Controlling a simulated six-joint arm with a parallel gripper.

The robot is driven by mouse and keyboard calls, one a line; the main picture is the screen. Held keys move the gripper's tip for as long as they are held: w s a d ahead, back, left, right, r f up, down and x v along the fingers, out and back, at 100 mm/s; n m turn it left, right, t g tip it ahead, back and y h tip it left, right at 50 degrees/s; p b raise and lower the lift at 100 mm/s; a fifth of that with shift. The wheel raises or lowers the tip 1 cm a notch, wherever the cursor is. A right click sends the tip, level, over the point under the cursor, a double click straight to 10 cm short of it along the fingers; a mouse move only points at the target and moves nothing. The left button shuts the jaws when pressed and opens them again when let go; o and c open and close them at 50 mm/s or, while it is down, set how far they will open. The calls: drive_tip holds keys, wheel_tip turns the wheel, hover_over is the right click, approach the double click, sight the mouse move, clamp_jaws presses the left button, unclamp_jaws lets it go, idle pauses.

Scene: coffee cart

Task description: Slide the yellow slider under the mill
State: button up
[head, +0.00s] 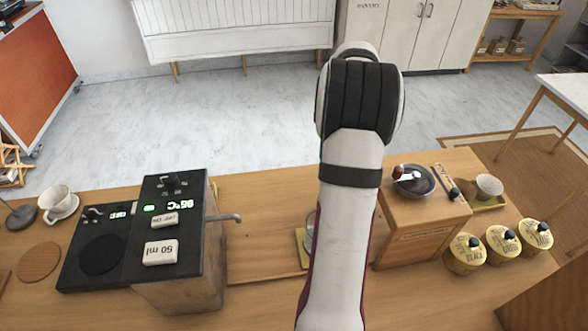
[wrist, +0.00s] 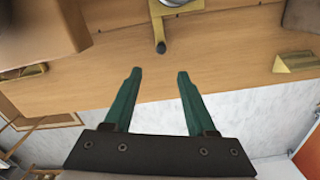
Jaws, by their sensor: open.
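The yellow slider (head: 301,245) lies on the wooden counter left of the mill, partly hidden by my arm in the head view. A clear or metallic vessel (head: 310,232) stands on it. In the wrist view the slider's handle (wrist: 158,27) points toward my gripper and ends in a dark knob. The mill (head: 420,225) is a wooden box with a dark bowl on top; what appears to be its side shows at the left of the wrist view (wrist: 35,30). My gripper (wrist: 159,72) is open and empty, its green fingers apart, with the knob just beyond the fingertips. The head view hides the fingers.
A black-topped coffee machine (head: 172,215) with a side spout stands left of the slider. Several yellow canisters (head: 464,254) and a cup (head: 489,187) stand right of the mill. A gold wedge (wrist: 297,62) sits on the counter. Counter between machine and slider looks clear.

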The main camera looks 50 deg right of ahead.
wheel_tip(320, 180, down, 14)
drive_tip(key=shift+w+a+f, duration=0.1)
drive_tip(key=shift+f, duration=0.15)
clamp_jaws()
idle(1.3)
